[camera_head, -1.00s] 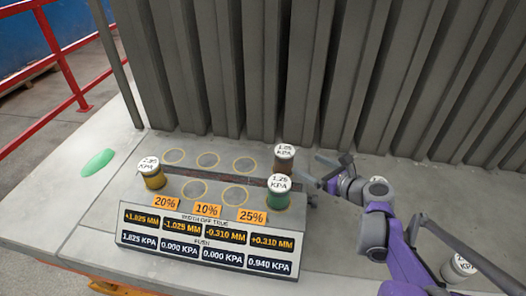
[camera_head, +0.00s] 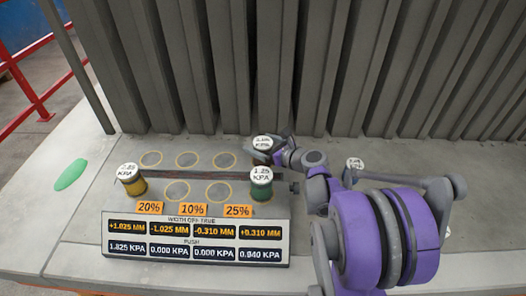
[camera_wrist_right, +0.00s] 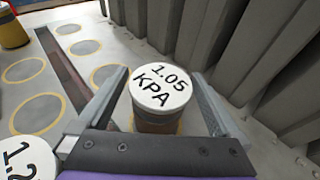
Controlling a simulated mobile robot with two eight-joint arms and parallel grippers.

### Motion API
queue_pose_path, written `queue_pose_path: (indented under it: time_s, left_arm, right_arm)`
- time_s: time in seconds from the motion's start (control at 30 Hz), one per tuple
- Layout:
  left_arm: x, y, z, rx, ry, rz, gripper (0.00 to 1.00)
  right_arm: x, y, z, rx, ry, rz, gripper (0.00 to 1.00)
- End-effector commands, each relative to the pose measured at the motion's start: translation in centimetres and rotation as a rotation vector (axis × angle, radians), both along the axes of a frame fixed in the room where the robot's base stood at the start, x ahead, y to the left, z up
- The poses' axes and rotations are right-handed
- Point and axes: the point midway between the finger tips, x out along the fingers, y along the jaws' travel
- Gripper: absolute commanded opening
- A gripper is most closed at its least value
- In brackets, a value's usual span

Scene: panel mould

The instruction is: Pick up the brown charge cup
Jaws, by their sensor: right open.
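The brown charge cup (camera_head: 261,156) stands upright at the back right of the panel, its white lid reading 1.05 KPA. In the right wrist view the cup (camera_wrist_right: 158,122) sits between the two open fingers of my right gripper (camera_wrist_right: 160,98), with a gap on each side. In the head view my right gripper (camera_head: 268,146) is at the cup, and partly hides it. My left gripper is not in view.
A green cup (camera_head: 261,186) stands just in front of the brown one. A yellow cup (camera_head: 131,181) stands at the panel's left. Grey ribbed wall panels (camera_head: 300,70) rise close behind. Several ringed spots on the panel are empty.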

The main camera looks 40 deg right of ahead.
Motion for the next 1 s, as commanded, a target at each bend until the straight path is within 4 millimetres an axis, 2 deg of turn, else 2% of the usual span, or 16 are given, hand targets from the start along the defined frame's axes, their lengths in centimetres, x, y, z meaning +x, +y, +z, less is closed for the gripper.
queue_pose_path:
  time_s: [0.13, 0.4, 0.9, 0.97, 1.0]
  left_arm:
    - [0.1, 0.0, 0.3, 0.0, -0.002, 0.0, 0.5]
    - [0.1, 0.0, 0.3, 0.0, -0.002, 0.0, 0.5]
    - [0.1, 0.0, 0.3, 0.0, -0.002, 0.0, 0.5]
    - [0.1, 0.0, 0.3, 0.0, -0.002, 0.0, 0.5]
    - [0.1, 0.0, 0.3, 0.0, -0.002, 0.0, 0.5]
  right_arm:
    - [1.7, 0.2, -0.4, 0.0, -0.001, 0.001, 1.0]
    - [1.9, 0.2, -0.5, 0.0, 0.0, 0.0, 1.0]
    - [1.9, 0.2, -0.5, 0.0, 0.0, 0.0, 0.1]
    - [1.9, 0.2, -0.5, 0.0, 0.0, 0.0, 0.0]
    - [1.9, 0.2, -0.5, 0.0, 0.0, 0.0, 0.0]
